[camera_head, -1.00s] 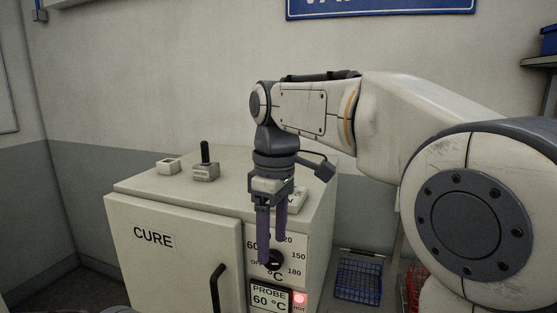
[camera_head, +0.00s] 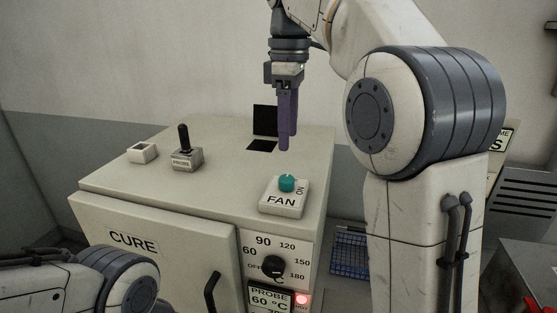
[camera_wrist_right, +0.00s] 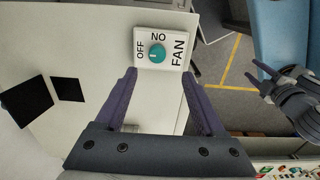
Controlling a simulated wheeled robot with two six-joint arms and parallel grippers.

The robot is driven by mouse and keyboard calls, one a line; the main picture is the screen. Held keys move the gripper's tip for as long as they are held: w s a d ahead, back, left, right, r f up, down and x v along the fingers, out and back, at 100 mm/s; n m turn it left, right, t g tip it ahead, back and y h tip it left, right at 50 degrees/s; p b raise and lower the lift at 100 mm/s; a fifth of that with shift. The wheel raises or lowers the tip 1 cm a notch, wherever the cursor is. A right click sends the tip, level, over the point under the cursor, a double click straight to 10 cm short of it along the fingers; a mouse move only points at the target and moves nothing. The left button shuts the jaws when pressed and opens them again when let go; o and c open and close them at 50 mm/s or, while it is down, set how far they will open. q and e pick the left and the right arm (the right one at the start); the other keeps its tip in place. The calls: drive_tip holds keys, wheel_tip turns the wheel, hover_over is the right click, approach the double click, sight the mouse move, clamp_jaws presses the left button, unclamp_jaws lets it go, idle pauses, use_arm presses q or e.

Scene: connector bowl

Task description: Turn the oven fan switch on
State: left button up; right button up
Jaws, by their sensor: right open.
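The fan switch is a teal knob (camera_head: 287,183) on a white plate (camera_head: 284,204) on top of the oven, at its front right corner. The knob also shows in the right wrist view (camera_wrist_right: 157,53), with OFF and ON marks beside it; its exact setting is hard to read. My right gripper (camera_head: 286,147) points down, open and empty, above and slightly behind the knob, apart from it. In the right wrist view its fingertips (camera_wrist_right: 160,74) stand on either side below the plate. My left gripper (camera_wrist_right: 258,73) shows at the right there, fingers apart, empty.
The oven (camera_head: 130,210) also carries a black-handled lever switch (camera_head: 186,155), a small white box (camera_head: 143,152) and a dark opening with a raised flap (camera_head: 265,122). Its front has a temperature dial (camera_head: 273,266) and a lit red lamp (camera_head: 302,299). A blue basket (camera_head: 349,252) stands right.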

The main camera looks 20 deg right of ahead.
sight(287, 178)
use_arm(q)
drive_tip(key=shift+w+f, duration=0.15)
drive_tip(key=shift+w, duration=0.15)
use_arm(e)
drive_tip(key=f, duration=1)
drive_tip(key=shift+w+f, duration=0.1)
drive_tip(key=shift+w, duration=0.15)
drive_tip(key=shift+c, duration=0.4)
clamp_jaws()
